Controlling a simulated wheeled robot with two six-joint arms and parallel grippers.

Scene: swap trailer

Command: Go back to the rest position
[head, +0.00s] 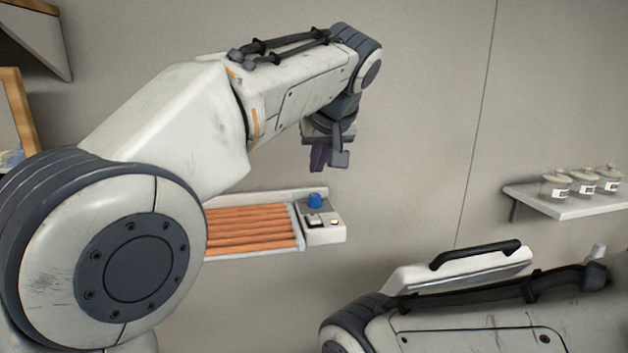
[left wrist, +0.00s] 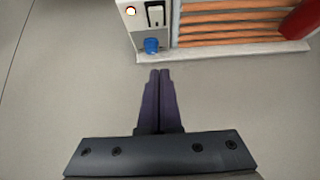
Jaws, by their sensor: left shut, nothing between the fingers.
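My left gripper (head: 328,160) hangs from the left arm in the head view, pointing down, in front of the wall and above the right end of the roller grill (head: 299,240). In the left wrist view its two dark purple fingers (left wrist: 160,74) are together with nothing between them. The fingertips are apart from the grill, near its blue knob (left wrist: 151,45). My right arm crosses the lower right of the head view; its gripper is out of view.
The grill holds orange-brown rods (head: 250,228); its light (left wrist: 130,11) glows beside a switch (left wrist: 156,14). Something red (left wrist: 303,20) shows over its far end. A shelf (head: 570,206) bears three jars (head: 583,182). A white lid-like piece (head: 415,279) with a black handle (head: 475,254) stands behind my right arm.

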